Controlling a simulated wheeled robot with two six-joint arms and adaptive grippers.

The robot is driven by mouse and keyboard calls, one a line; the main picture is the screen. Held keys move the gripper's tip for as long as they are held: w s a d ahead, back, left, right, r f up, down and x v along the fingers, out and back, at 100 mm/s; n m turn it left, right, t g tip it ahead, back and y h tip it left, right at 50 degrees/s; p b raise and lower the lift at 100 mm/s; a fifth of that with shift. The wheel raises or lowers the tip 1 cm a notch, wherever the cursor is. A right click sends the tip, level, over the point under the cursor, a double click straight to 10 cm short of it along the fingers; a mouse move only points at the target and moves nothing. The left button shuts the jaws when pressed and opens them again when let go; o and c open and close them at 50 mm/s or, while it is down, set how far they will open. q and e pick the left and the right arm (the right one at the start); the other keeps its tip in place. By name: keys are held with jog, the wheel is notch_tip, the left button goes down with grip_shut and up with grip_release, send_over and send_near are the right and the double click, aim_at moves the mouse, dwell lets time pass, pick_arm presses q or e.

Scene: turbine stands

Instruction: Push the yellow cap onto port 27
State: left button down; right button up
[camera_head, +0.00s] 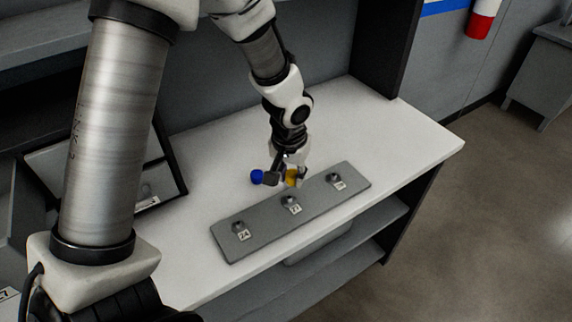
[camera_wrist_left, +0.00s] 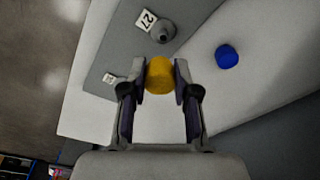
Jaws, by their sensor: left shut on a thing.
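The yellow cap (camera_head: 291,177) is between the fingers of my left gripper (camera_head: 290,181), which is shut on it. In the left wrist view the yellow cap (camera_wrist_left: 160,75) sits between both fingertips of the left gripper (camera_wrist_left: 160,84). Port 27 is a grey metal stub (camera_wrist_left: 163,32) with a white "27" label beside it, on the grey plate. In the head view it is the middle port (camera_head: 289,200), just in front of the gripper. The cap is apart from the port in the wrist view. My right gripper is not in view.
The grey plate (camera_head: 262,237) lies on the white table (camera_head: 409,142), with a port labelled 24 (camera_head: 239,227) at left and another port (camera_head: 334,178) at right. A blue cap (camera_head: 257,177) stands behind the plate. A dark-framed tray (camera_head: 178,163) is at left.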

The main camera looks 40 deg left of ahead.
aim_at(289, 185)
pick_arm(q)
jog(key=shift+s+r, duration=0.15)
jog(key=shift+s, duration=0.35)
jog(key=f, duration=0.1)
jog(key=f+b, duration=0.1)
jog(key=w+f+b, duration=0.1)
jog(key=shift+w+a+f, duration=0.1)
jog(key=shift+a+f, duration=0.05)
jog(key=shift+a, duration=0.2)
jog(key=shift+f+b, duration=0.85)
jog(key=shift+b, duration=0.15)
jog(key=shift+s+d, duration=0.2)
jog(key=shift+s, duration=0.05)
jog(key=shift+w+a+f, duration=0.1)
jog(key=shift+a, duration=0.05)
jog(key=shift+f+b, duration=0.1)
jog(key=shift+b, duration=0.35)
